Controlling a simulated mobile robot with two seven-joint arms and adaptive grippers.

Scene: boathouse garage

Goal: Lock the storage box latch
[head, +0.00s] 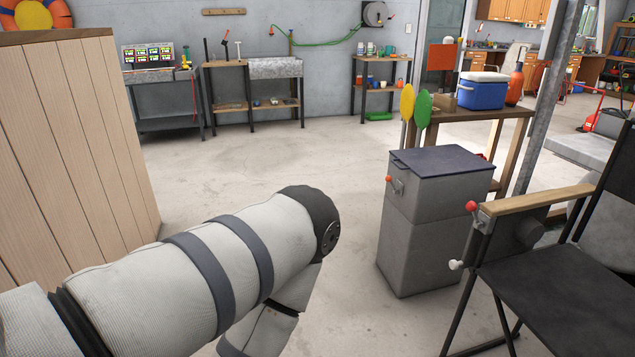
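A grey storage box with a dark flat lid (440,161) stands right of centre; the lid looks closed. A small latch lever with a red knob (389,180) sits on its upper left side. Whether the latch is locked cannot be told at this size. My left arm crosses the lower left and bends down at its dark joint, left of the box and apart from it. My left gripper is out of view below the frame. My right arm and gripper do not show.
A black folding chair (560,290) with a wooden armrest stands close at the right. A second red-knobbed lever (473,208) shows by the armrest. A wooden table with a blue cooler (482,91) is behind the box. A wooden panelled block (80,130) fills the left. The middle floor is clear.

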